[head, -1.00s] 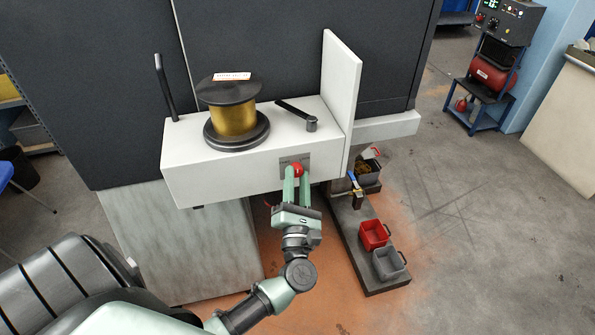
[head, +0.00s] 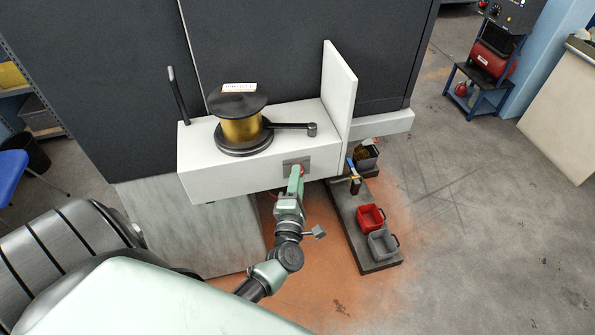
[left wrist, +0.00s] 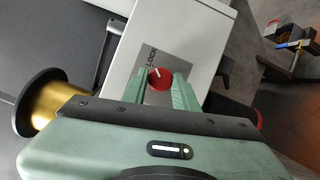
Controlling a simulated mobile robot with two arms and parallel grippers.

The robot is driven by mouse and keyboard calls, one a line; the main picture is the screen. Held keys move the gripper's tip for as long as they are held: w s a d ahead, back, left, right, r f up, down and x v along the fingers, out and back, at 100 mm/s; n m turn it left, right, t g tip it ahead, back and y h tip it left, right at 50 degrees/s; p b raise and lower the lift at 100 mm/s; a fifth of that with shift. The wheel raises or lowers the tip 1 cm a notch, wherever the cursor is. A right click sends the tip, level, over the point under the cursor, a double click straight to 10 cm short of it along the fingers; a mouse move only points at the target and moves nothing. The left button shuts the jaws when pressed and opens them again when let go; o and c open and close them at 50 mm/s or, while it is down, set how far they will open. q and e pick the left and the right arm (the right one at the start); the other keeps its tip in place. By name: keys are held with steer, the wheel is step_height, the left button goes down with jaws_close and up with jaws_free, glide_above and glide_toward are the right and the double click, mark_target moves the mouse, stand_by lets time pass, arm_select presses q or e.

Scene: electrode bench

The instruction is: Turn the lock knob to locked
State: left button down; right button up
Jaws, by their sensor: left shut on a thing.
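The red lock knob (left wrist: 160,80) shows in the left wrist view, between my finger tips, on a grey plate (left wrist: 160,60) with the word LOCK. A white mark on the knob points up and left, toward the lettering. My left gripper (left wrist: 160,88) is shut on the knob. In the head view my left gripper (head: 297,172) is at the front of the white box (head: 225,182), its fingers nearly edge-on and hiding most of the knob. My right gripper is not in view.
A gold spool (head: 241,128) with black flanges stands on the box, beside a black post (head: 178,95). A white upright panel (head: 338,110) closes the box's right end.

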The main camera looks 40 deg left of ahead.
arm_select(q)
steer(key=shift+f, duration=0.1)
stand_by(0.3)
steer(key=c, duration=1.1)
jaws_free()
steer(key=shift+d, duration=0.1)
steer(key=b+v, duration=0.1)
steer(key=v, duration=0.6)
steer(key=shift+s+b, duration=0.35)
steer(key=shift+b, duration=0.05)
steer(key=shift+d, duration=0.1)
